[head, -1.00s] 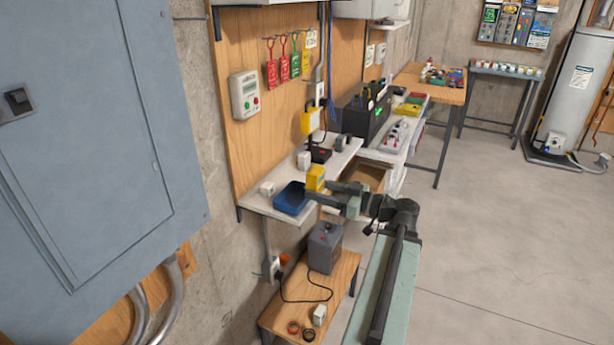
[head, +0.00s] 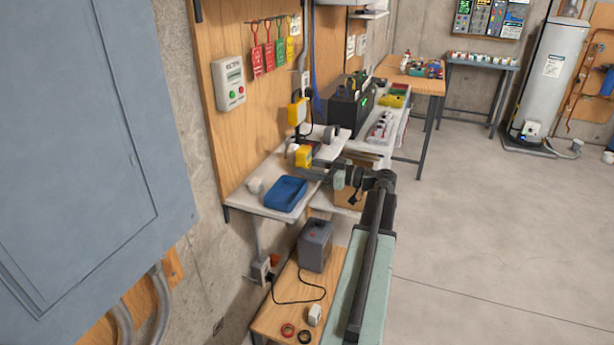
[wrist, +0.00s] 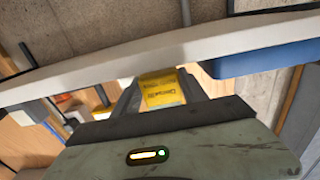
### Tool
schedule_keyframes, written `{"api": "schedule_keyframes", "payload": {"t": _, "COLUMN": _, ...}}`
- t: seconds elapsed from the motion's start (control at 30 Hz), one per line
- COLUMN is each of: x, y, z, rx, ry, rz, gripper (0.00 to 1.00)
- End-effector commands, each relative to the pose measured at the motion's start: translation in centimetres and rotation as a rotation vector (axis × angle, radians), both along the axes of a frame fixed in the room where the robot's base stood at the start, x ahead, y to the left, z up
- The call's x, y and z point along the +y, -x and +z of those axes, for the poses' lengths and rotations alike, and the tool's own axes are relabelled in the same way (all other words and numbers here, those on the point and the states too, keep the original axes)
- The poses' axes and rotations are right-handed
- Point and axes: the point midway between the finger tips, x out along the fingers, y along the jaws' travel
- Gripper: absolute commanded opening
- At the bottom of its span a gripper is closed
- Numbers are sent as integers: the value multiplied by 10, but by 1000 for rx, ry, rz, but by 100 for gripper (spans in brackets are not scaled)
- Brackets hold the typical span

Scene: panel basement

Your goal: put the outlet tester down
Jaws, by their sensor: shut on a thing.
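The yellow outlet tester (head: 303,156) is held at the tips of my gripper (head: 310,168), by the white wall shelf (head: 268,206). In the wrist view the tester (wrist: 160,91) sits between both fingers, with dark lettering on its face. My gripper is shut on it. The shelf's pale edge (wrist: 150,52) crosses the wrist view just beyond the tester. I cannot tell whether the tester touches the shelf.
A blue tray (head: 286,194) lies on the shelf in front of the tester. Another yellow device (head: 297,112) is on the wooden panel behind. A lower wooden bench (head: 275,312) holds a grey box (head: 315,246).

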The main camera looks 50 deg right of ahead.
Motion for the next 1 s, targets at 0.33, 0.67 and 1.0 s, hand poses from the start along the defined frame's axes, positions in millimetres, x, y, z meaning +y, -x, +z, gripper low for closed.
{"api": "schedule_keyframes", "payload": {"t": 0.33, "x": -3, "y": 4, "z": -9, "rx": 0, "ry": 0, "rz": -6, "gripper": 0}}
{"api": "schedule_keyframes", "payload": {"t": 0.67, "x": -5, "y": 5, "z": -20, "rx": 0, "ry": 0, "rz": -9, "gripper": 0}}
{"api": "schedule_keyframes", "payload": {"t": 1.0, "x": -5, "y": 5, "z": -18, "rx": 0, "ry": 0, "rz": -10, "gripper": 72}}
